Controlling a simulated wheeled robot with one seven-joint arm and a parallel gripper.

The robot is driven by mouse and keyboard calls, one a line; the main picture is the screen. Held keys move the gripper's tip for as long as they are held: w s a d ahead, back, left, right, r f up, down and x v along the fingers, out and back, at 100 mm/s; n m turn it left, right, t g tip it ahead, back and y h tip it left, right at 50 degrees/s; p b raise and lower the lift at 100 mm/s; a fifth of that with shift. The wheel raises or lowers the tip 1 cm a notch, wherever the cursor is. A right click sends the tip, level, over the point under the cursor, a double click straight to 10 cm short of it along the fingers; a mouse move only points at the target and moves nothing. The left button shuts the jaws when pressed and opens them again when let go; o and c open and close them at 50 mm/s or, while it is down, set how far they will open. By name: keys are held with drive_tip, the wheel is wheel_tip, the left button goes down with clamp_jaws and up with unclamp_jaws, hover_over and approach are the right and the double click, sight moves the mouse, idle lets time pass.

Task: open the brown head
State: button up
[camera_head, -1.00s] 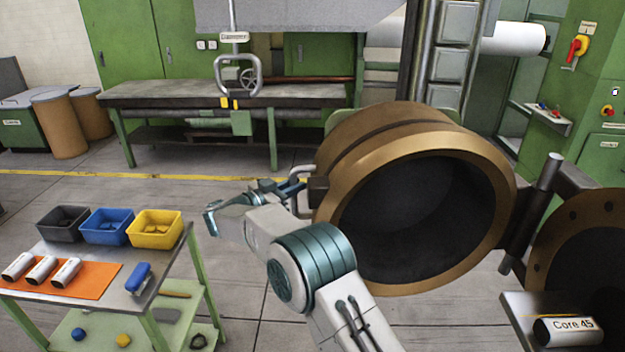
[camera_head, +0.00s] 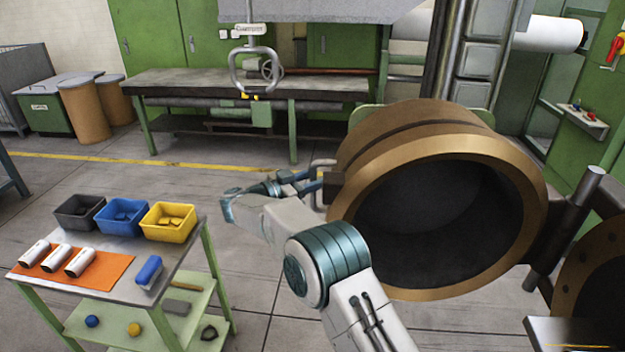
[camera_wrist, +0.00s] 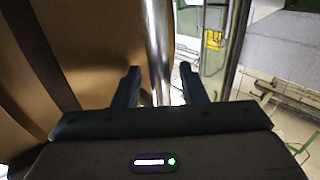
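The brown head (camera_head: 408,125) is a large bronze-brown cylinder right of centre in the head view, with its dark hollow mouth facing me. A dark hinge bracket joins its right side to a brown flange (camera_head: 592,262) at the right edge. A bent metal handle (camera_head: 318,180) stands off its left side. My gripper (camera_head: 300,178) is at this handle. In the wrist view my gripper (camera_wrist: 160,72) has its fingers apart, with the shiny handle bar (camera_wrist: 158,45) between them and the brown head (camera_wrist: 90,40) on the left. Contact with the bar cannot be told.
A small green-framed table (camera_head: 190,262) at front left carries black, blue and yellow bins and white cylinders on an orange mat (camera_head: 108,274). A green workbench (camera_head: 215,92) stands behind. A hanging clamp handle (camera_head: 253,72) is above it. The floor between is clear.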

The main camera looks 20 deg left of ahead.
drive_tip(key=b+v, duration=0.4)
drive_tip(key=v, duration=0.9)
drive_tip(key=shift+s+a, duration=0.25)
drive_tip(key=shift+s, duration=0.1)
drive_tip(key=shift+d, duration=0.1)
